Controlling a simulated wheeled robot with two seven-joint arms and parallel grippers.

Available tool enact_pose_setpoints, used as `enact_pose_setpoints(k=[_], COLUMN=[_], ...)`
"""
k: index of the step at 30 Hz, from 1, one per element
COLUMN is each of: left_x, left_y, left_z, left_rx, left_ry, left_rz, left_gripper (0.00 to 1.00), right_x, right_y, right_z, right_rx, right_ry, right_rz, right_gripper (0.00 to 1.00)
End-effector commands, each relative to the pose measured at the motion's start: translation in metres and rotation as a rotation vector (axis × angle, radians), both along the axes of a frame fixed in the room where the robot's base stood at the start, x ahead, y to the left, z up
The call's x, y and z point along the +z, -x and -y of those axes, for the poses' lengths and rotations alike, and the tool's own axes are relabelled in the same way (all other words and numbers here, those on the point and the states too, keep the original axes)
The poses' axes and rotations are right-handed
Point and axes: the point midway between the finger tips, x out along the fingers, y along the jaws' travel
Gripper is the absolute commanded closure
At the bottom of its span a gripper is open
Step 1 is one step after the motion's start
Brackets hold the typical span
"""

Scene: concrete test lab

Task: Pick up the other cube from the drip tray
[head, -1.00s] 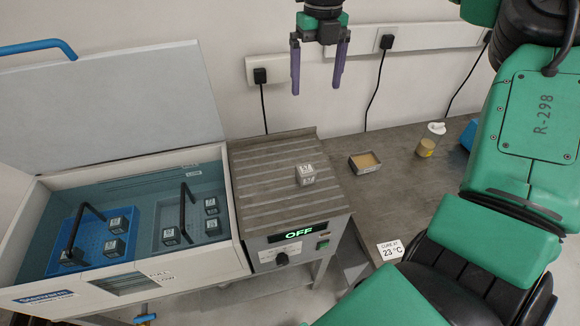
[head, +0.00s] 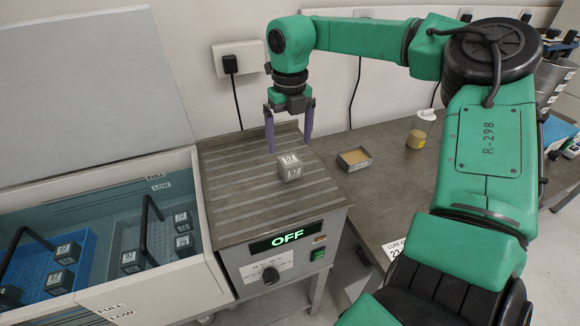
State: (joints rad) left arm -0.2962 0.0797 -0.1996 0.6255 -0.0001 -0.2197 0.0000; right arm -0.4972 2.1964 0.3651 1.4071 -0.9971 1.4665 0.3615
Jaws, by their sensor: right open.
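One grey cube (head: 290,167) with a printed label sits on the ribbed drip tray (head: 235,194) on top of the grey box unit, near its right side. My right gripper (head: 290,146) is open and empty, fingers pointing down, above and behind the cube; I see nothing between the fingers. Other grey labelled cubes sit in the water bath at left: some in a blue basket (head: 29,270), several in a grey basket (head: 112,262). My left gripper is not in view.
The bath's white lid (head: 90,95) stands open at the left. A black basket handle (head: 144,232) rises in the bath. A small tan-filled box (head: 354,159) and a lidded jar (head: 420,130) stand on the right bench.

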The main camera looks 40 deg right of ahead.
Motion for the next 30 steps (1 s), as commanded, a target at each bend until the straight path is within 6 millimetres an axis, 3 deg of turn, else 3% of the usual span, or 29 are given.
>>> enact_pose_setpoints(k=[12, 19, 20, 27, 30], left_x=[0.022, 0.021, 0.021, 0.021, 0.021], left_y=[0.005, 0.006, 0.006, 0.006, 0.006], left_z=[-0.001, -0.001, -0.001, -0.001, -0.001], left_rx=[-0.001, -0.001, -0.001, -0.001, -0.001], left_ry=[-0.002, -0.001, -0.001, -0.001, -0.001], left_rz=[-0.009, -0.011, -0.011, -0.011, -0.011], left_gripper=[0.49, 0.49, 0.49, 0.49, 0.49], right_x=[-0.067, -0.074, -0.074, -0.074, -0.073], right_y=[0.002, 0.002, 0.002, 0.002, 0.001], right_z=[0.000, 0.000, 0.000, 0.000, 0.000], right_rx=[-0.001, -0.001, -0.001, -0.001, -0.001], right_ry=[-0.001, 0.001, 0.001, 0.000, 0.001], right_rz=[-0.003, 0.001, 0.001, 0.001, 0.002], right_gripper=[0.03, 0.03, 0.06, 0.98, 1.00])
